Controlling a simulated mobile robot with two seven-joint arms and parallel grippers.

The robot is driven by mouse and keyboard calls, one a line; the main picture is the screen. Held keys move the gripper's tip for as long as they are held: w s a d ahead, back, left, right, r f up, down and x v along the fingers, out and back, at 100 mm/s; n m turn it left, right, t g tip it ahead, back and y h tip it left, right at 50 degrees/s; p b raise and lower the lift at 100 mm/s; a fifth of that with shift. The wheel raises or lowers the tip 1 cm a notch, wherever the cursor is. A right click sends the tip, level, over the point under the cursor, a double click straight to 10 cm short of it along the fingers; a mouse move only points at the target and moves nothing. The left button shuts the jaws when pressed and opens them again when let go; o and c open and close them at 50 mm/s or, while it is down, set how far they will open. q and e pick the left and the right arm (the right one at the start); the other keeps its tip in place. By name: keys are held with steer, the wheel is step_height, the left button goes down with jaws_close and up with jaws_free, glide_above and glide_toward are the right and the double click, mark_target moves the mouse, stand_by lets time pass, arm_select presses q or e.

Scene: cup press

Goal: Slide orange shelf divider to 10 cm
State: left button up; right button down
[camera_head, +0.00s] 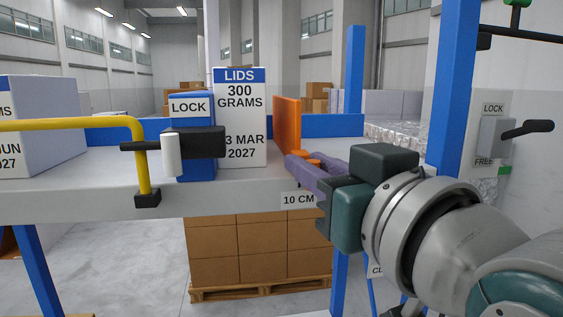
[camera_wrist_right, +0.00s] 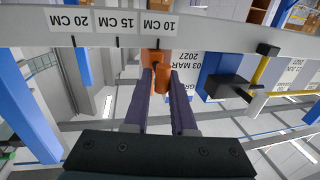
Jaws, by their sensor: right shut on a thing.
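The orange shelf divider (camera_head: 287,125) stands upright on the grey shelf, just right of a white LIDS box (camera_head: 240,120) in the head view. My right gripper (camera_head: 308,162) reaches in from the right, its purple fingers shut on the divider's orange handle (camera_wrist_right: 158,78). In the right wrist view the fingers (camera_wrist_right: 161,74) lie on both sides of the handle. The 10 CM label (camera_wrist_right: 160,27) is on the shelf edge, and the divider's orange base (camera_wrist_right: 157,57) sits in line with the mark below it. My left gripper is not in view.
Labels 15 CM (camera_wrist_right: 126,28) and 20 CM (camera_wrist_right: 78,22) lie further along the edge. A black LOCK clamp (camera_head: 195,142) and yellow rail (camera_head: 80,125) stand at the left. A blue post (camera_head: 455,85) rises at the right. A LOCK/FREE lever (camera_head: 525,128) is beyond it.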

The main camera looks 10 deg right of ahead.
steer(key=c, duration=0.8)
jaws_free()
steer(key=shift+d, duration=0.1)
steer(key=shift+o, duration=0.2)
steer(key=shift+s+d+f, duration=0.1)
steer(key=shift+s, duration=0.2)
steer(key=b+v, duration=0.2)
steer(key=v, duration=0.7)
steer(key=shift+s+b, duration=0.15)
steer(key=shift+b, duration=0.2)
